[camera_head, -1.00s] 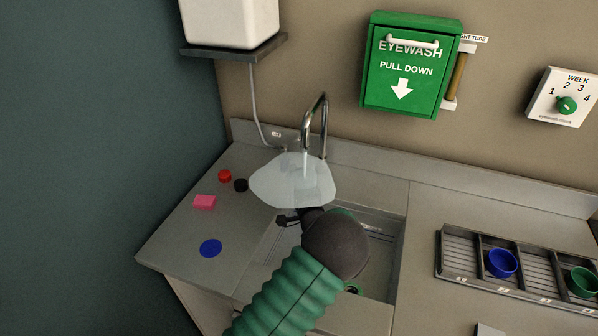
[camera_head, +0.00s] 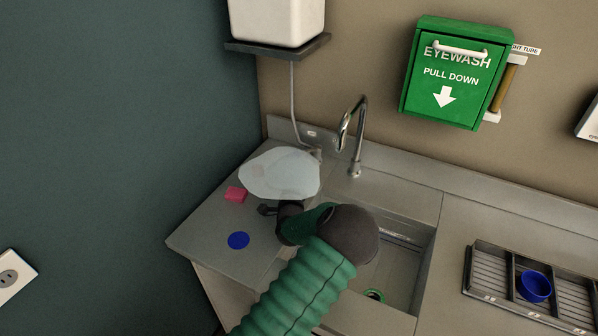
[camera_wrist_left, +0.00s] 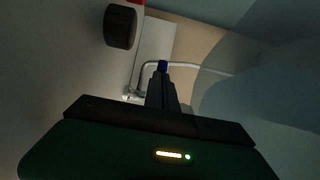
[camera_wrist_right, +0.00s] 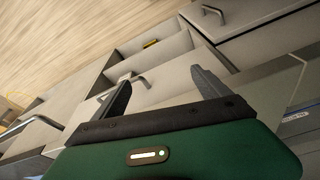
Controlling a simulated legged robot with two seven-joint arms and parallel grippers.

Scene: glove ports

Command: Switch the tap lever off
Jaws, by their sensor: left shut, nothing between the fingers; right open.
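The tap (camera_head: 356,145) is a chrome gooseneck behind the sink in the head view. I cannot make out its lever. My left gripper (camera_head: 268,210) is low over the counter, left of the sink and in front of the tap. In the left wrist view my left gripper (camera_wrist_left: 162,78) is shut and empty. A pale translucent shape (camera_head: 280,173) covers the counter beyond the gripper. My right gripper (camera_wrist_right: 163,92) is open and empty, in front of cabinets and drawers.
A black cylinder (camera_wrist_left: 120,27) stands left of my left fingers. A pink block (camera_head: 235,194) and blue disc (camera_head: 238,240) lie on the counter. The sink (camera_head: 405,270) is partly hidden by my arm. A tray (camera_head: 478,270) with a blue cup (camera_head: 535,286) is at right.

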